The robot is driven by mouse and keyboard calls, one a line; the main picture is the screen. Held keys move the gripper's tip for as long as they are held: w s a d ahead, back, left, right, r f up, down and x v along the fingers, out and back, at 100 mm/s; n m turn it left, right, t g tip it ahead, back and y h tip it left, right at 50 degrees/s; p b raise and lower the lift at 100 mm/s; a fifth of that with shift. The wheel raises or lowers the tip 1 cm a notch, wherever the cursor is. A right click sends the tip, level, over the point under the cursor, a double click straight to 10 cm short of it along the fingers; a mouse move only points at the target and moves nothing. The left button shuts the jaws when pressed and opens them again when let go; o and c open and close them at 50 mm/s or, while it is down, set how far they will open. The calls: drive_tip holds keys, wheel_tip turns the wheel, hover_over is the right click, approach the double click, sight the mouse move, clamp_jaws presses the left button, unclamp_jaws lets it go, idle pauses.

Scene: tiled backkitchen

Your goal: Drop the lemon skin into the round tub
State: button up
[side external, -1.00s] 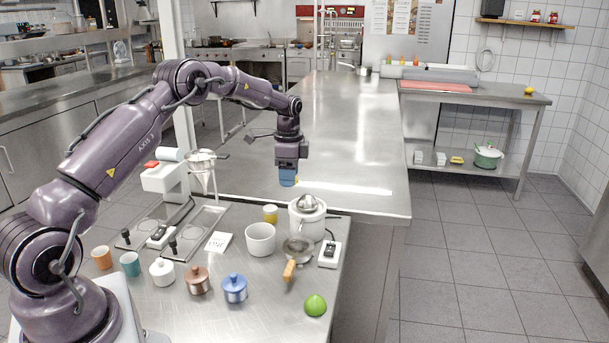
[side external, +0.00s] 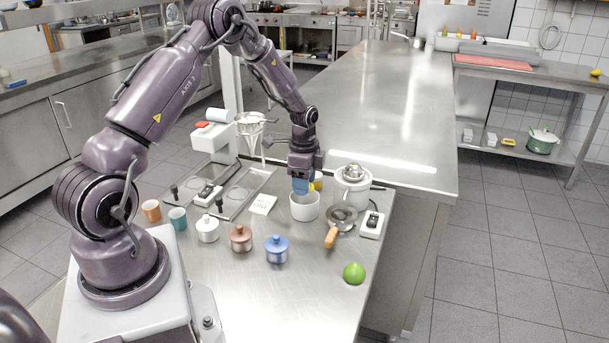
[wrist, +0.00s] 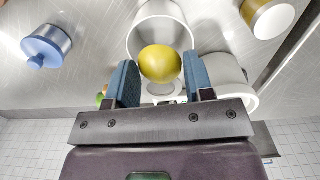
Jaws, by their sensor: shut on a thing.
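My gripper (side external: 300,190) points down with its blue fingertips just over the white round tub (side external: 304,207), which stands open and upright on the steel counter. In the wrist view, a yellow rounded piece, the lemon skin (wrist: 160,63), sits between the two blue fingers of my gripper (wrist: 161,82). The tub's opening (wrist: 140,30) shows behind it there. The fingers are shut on the skin. In the side view the skin is hidden by the fingers, and the exact height above the rim is hard to tell.
Blue (side external: 277,250) and brown (side external: 240,238) lidded pots and a green lime (side external: 354,273) are nearer.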

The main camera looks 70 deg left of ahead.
drive_tip(key=o, duration=1.3)
drive_tip(key=shift+r, duration=1.95)
